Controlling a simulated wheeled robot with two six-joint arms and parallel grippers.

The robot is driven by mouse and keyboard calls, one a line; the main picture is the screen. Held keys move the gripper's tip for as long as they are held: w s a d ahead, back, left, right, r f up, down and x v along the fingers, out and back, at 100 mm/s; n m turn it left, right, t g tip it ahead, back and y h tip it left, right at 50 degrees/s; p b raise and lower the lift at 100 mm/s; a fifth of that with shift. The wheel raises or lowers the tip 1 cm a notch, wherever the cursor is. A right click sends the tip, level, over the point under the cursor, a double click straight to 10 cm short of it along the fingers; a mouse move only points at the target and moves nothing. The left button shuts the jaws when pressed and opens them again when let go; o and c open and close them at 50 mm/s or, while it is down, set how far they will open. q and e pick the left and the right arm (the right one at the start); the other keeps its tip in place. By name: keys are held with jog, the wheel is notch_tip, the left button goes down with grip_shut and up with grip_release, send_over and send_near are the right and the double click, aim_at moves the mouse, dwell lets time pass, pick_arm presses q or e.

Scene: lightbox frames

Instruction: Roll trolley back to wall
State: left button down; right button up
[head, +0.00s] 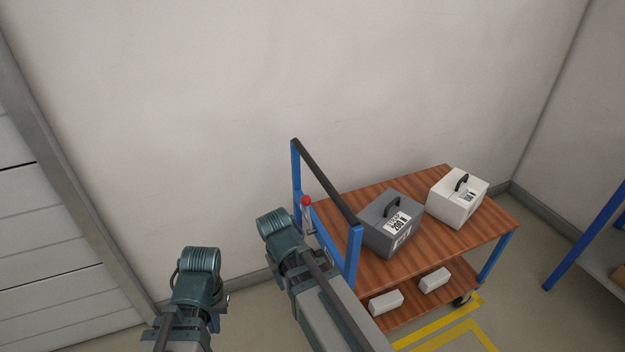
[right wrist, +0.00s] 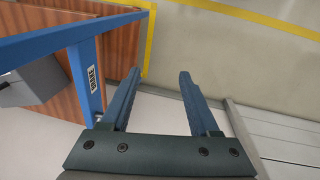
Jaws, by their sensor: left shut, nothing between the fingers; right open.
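The trolley (head: 400,262) has a blue frame, two wooden decks and a black push bar (head: 325,180) at its left end. It stands beside the pale wall. A lever with a red knob (head: 306,201) is at the handle end. My left gripper (head: 226,300) is shut and empty, left of the trolley and apart from it; its fingers barely show. My right arm reaches beside the handle end, its fingers hidden in the head view. In the right wrist view my right gripper (right wrist: 157,75) is open and empty, beside the trolley's blue frame (right wrist: 85,75).
A dark grey case (head: 385,238) and a white case (head: 458,200) stand on the top deck. Two small white boxes (head: 386,303) lie on the lower deck. Yellow floor lines (head: 455,335) run by the trolley. A blue rack (head: 585,240) stands right; a panelled door (head: 50,270) is left.

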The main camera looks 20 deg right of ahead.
jog(key=w+d+t+h+b, duration=0.2)
jog(key=w+d+h, duration=0.3)
jog(key=w+d, duration=0.35)
pick_arm(q)
notch_tip(320, 180, down, 3)
jog(key=shift+f, duration=0.1)
pick_arm(e)
jog(key=w+r+n+t+h, duration=0.1)
jog(key=w+r+t+h, duration=0.1)
jog(key=w+r+h, duration=0.2)
jog(key=w+a+r+n+t+h, duration=0.1)
jog(key=w+r+h, duration=0.3)
jog(key=r, duration=0.6)
jog(key=shift+w+r+n+t, duration=0.4)
jog(key=shift+w+t, duration=0.2)
jog(key=shift+w, duration=0.35)
